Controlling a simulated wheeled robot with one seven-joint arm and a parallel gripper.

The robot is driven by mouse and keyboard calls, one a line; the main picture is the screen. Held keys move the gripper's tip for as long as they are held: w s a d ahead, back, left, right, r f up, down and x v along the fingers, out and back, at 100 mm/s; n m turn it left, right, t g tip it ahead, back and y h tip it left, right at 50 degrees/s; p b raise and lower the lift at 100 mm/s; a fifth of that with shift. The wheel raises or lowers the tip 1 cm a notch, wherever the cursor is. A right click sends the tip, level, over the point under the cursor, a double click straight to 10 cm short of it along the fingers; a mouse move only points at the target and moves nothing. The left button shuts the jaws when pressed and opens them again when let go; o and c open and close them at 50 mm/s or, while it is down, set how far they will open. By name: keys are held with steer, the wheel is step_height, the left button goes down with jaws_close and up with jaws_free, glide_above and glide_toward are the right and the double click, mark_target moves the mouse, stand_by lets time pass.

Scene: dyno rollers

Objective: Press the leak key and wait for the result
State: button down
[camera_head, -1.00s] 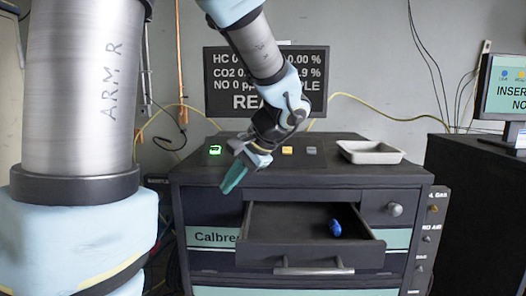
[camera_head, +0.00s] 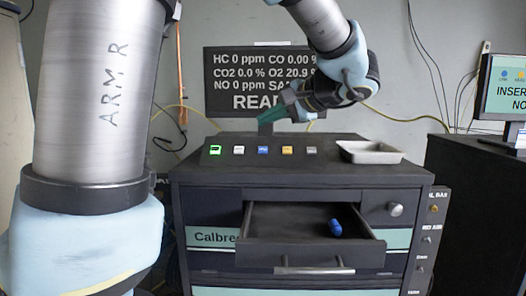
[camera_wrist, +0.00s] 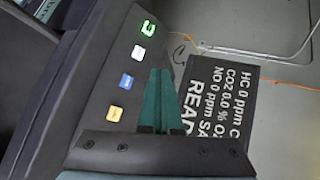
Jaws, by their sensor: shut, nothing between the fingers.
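The row of keys runs along the sloped top panel of the cabinet: a lit green key (camera_head: 215,150), a white key (camera_head: 238,150), a blue key (camera_head: 263,150), an orange key (camera_head: 287,150) and a grey key (camera_head: 311,150). Their labels are too small to read, so I cannot tell which is the leak key. My gripper (camera_head: 262,117), with green fingers, is shut and empty above the keys, apart from them. In the wrist view the fingers (camera_wrist: 160,75) lie beside the white key (camera_wrist: 138,53) and blue key (camera_wrist: 126,80). The display (camera_head: 228,78) shows zero HC and CO; my arm partly covers it.
An open drawer (camera_head: 262,256) with a blue object (camera_head: 335,228) juts out below the keys. A pale tray (camera_head: 369,157) sits on the cabinet top at right. A monitor (camera_head: 502,86) stands on a dark cabinet farther right.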

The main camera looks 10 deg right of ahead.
mark_target(263, 150)
steer(key=w+f+b, duration=0.2)
steer(key=f, duration=0.1)
steer(key=w+f, duration=0.2)
steer(key=shift+w+d+f+b, duration=0.1)
steer(key=shift+d+f+b, duration=0.1)
steer(key=shift+d+b, duration=0.2)
steer(key=shift+w+d+f+b, duration=0.1)
steer(key=shift+w+f+b, duration=0.2)
steer(key=shift+w+f, duration=0.2)
stand_by(1.4)
steer(key=shift+w+f+b, duration=0.3)
steer(key=shift+b, duration=0.05)
steer(key=shift+w+f+b, duration=0.2)
steer(key=shift+f+b, duration=0.05)
steer(key=shift+b, duration=0.05)
stand_by(0.7)
stand_by(0.4)
steer(key=shift+s+r, duration=0.5)
steer(key=shift+r, duration=0.1)
